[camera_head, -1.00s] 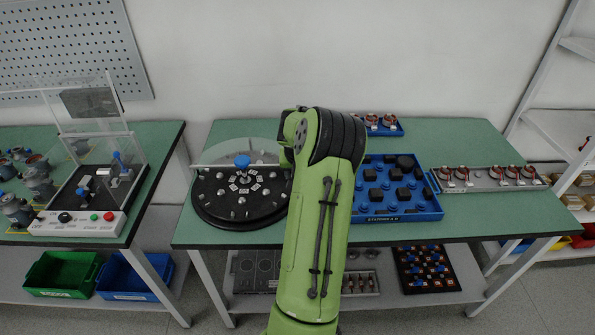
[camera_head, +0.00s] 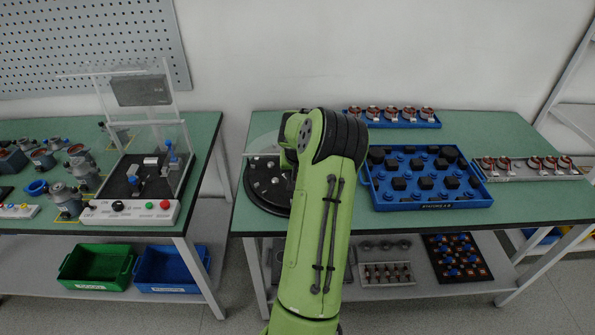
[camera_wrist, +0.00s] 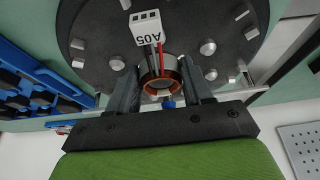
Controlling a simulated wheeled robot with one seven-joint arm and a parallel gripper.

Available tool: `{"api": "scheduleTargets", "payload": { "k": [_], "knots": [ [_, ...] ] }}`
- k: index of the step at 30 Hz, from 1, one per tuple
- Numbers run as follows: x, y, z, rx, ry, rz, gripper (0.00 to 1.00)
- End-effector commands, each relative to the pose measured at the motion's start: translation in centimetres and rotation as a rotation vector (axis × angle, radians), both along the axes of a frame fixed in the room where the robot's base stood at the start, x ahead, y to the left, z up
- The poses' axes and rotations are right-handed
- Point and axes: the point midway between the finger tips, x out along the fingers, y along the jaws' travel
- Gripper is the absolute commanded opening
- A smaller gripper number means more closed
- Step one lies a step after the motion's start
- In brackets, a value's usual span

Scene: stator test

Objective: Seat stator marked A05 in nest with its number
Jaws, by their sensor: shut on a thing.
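My gripper (camera_wrist: 160,88) is shut on a stator (camera_wrist: 152,84), a copper-wound ring held between its two fingers. Red and dark wires run from it to a white connector (camera_wrist: 147,28) marked A05, upside down in the wrist view. A round black disc (camera_wrist: 100,25) with metal studs and blocks lies behind the stator in that view; I cannot tell the gap between them. In the head view the disc (camera_head: 262,190) is partly hidden behind my arm, which also hides the gripper and stator. No nest number is readable.
A blue tray (camera_head: 430,204) with black and blue pieces stands right of my arm. A smaller blue tray (camera_head: 395,124) and a grey rail (camera_head: 535,176) hold several copper-wound parts. A test station (camera_head: 130,212) with a raised clear cover stands on the left table.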

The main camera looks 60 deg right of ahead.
Motion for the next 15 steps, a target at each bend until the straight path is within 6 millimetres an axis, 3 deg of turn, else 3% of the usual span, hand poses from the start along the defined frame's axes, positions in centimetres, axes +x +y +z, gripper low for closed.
{"api": "scheduleTargets", "payload": {
  "k": [4, 15],
  "knots": [
    [0.0, 0.0, -1.8, 0.001, 0.000, -0.001, 0.15],
    [0.0, 0.0, -1.9, -0.001, 0.000, -0.001, 0.15]
  ]
}}
